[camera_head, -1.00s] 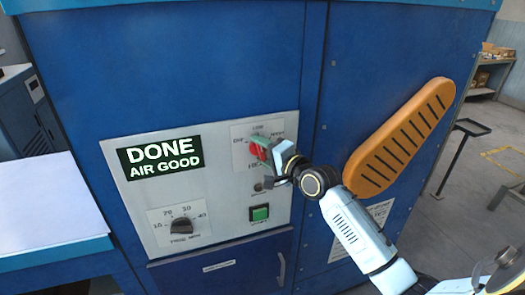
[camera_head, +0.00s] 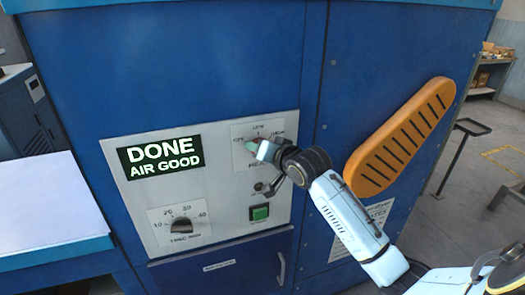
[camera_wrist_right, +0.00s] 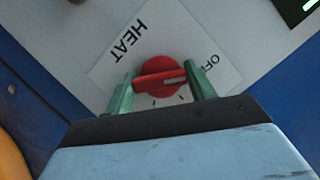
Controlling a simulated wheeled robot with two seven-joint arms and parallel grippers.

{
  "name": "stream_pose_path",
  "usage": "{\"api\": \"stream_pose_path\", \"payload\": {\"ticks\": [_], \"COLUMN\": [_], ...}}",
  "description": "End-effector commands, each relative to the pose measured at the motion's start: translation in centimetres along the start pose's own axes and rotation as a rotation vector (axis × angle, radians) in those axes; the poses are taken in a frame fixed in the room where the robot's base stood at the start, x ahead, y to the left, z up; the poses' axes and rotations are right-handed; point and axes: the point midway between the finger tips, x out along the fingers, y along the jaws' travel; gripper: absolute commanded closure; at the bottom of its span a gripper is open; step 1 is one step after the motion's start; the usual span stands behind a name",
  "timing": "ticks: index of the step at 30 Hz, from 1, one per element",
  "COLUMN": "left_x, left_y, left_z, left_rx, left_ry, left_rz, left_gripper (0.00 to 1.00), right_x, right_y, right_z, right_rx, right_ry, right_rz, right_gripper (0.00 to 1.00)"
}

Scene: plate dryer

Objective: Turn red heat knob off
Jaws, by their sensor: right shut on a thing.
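The red heat knob (camera_wrist_right: 158,76) sits on a white label plate marked HEAT and OFF in the right wrist view. Its raised bar lies roughly level there, with a white mark at the right end, on the side of the OFF lettering (camera_wrist_right: 211,65). My right gripper (camera_wrist_right: 162,86) has its green fingers on either side of the knob and is shut on it. In the head view my right gripper (camera_head: 251,146) is at the dial on the upper right of the control panel (camera_head: 222,215) and hides most of the knob. My left gripper is not in view.
A screen (camera_head: 160,158) reads DONE AIR GOOD. A black timer dial (camera_head: 181,226) is at the lower left of the panel and a green button (camera_head: 260,212) below the heat dial. An orange slotted piece (camera_head: 400,137) juts out right of my arm.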

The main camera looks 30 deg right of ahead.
Motion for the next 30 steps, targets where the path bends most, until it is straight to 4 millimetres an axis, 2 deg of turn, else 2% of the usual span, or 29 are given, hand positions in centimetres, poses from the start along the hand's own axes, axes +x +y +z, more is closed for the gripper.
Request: {"api": "stream_pose_path", "payload": {"ticks": [20,21,25,30], "left_x": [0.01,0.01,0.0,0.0], "left_y": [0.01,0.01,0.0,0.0], "left_z": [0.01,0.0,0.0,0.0], "left_rx": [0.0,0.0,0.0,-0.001], "left_ry": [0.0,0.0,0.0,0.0], "left_rz": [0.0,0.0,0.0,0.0], "left_gripper": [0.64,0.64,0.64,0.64], "right_x": [0.03,0.03,0.02,0.02], "right_y": [0.05,0.05,0.03,0.01], "right_z": [0.19,0.19,0.14,0.08], "right_rx": [-0.055,-0.055,-0.054,-0.053], "right_ry": [-0.005,-0.005,-0.003,-0.002], "right_rz": [0.023,0.023,0.023,0.022], "right_gripper": [0.68,0.4,0.24,0.24]}}
